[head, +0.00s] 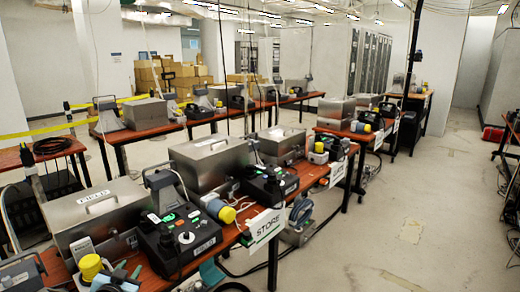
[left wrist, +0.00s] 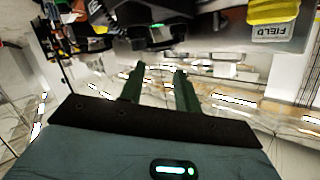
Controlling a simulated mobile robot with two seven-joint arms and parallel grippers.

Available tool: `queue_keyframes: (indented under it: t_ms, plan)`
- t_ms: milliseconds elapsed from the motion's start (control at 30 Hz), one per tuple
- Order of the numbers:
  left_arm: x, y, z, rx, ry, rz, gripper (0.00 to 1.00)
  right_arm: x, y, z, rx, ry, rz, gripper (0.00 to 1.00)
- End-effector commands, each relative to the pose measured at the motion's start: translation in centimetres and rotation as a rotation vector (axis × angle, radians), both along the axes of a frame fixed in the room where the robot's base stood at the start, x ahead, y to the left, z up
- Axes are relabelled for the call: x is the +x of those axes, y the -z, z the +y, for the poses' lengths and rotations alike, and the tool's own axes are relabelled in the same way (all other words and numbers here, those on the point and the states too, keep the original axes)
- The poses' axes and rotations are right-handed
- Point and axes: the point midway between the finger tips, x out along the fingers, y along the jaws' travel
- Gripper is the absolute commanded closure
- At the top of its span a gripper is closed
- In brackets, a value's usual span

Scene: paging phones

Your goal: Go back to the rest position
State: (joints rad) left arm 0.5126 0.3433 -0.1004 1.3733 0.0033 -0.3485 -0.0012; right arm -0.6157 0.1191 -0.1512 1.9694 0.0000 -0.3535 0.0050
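My left gripper (head: 128,268) shows at the bottom left of the head view, over the front end of the near bench. In the left wrist view its two dark green fingers (left wrist: 158,88) stand apart with nothing between them. It is close to a yellow-capped item (head: 90,267) and a black phone unit (head: 180,240), apart from both as far as I can see. The task names no object.
The near wooden bench (head: 258,240) carries steel boxes (head: 97,212), phone units and yellow-topped items. A STORE sign (head: 265,228) hangs at its edge. Open floor (head: 400,240) lies to the right. A teal shape (head: 210,272) at the bench edge is unclear.

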Motion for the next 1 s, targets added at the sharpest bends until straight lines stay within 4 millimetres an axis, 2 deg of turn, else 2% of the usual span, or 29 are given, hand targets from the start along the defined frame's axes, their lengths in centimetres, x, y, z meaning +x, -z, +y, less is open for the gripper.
queue_keyframes:
  t_ms: [33, 267, 367, 500, 600, 800, 900, 1000]
  plan:
    - [-1.4, 2.2, -0.9, -0.01, 0.011, 0.032, 0.67, 0.0, 0.0, 0.0, 0.0, 0.0, 0.0, 0.64]
    - [-7.4, 8.2, -4.4, -0.048, 0.052, 0.121, 0.67, 0.0, 0.0, 0.0, 0.0, 0.0, 0.0, 0.64]
    - [-11.4, 11.3, -6.3, -0.074, 0.073, 0.173, 0.67, 0.0, 0.0, 0.0, -0.001, -0.001, 0.0, 0.64]
    - [-18.4, 15.4, -9.4, -0.123, 0.098, 0.259, 0.67, 0.0, 0.0, 0.0, -0.001, -0.001, -0.001, 0.64]
    - [-23.7, 17.5, -11.5, -0.162, 0.111, 0.32, 0.67, 0.1, 0.0, 0.0, -0.001, -0.001, -0.001, 0.64]
    - [-34.2, 19.8, -15.0, -0.245, 0.118, 0.437, 0.67, 0.1, 0.0, 0.0, -0.001, -0.001, -0.001, 0.64]
    - [-38.6, 19.9, -16.3, -0.281, 0.113, 0.485, 0.67, 0.1, 0.0, 0.0, -0.001, -0.001, -0.001, 0.64]
    - [-41.8, 19.8, -17.1, -0.307, 0.106, 0.522, 0.67, 0.1, 0.0, 0.0, -0.001, -0.001, -0.001, 0.64]
